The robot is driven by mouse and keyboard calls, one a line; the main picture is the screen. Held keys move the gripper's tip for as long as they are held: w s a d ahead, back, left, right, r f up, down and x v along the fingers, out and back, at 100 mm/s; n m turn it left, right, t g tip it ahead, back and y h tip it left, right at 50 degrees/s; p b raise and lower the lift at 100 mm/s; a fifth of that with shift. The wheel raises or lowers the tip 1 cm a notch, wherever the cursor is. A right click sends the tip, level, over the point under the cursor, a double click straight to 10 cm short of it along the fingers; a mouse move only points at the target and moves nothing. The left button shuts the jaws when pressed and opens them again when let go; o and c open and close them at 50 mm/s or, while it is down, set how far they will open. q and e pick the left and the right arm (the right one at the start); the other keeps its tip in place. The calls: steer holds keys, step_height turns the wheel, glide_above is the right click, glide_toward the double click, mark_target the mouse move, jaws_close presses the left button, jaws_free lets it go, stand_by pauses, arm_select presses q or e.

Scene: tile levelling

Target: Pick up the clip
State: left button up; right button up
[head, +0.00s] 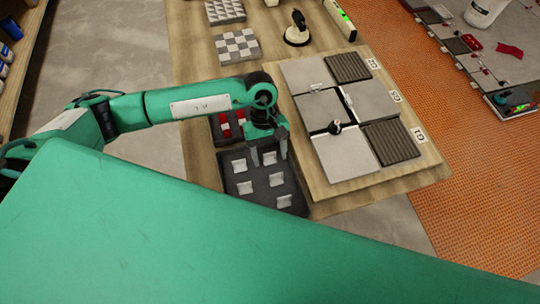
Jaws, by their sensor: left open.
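Several small light-grey clips (245,187) stand in a dark tray (285,200) on the wooden table, below my left gripper in the picture. My left gripper (268,160) is open over the far part of this tray, its fingers pointing down. I cannot tell its exact height above the clips or whether it touches one. Its fingers hide part of the tray's far side. My right gripper is not in view.
A board with grey and dark ribbed tiles (345,160) lies to the right, with a small black-and-white piece (335,128) on it. A tray with red pieces (222,127) is behind the gripper. A suction-cup tool (297,30) stands farther back.

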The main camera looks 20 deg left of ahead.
arm_select(q)
steer(key=c, duration=0.9)
steer(key=shift+o, duration=0.2)
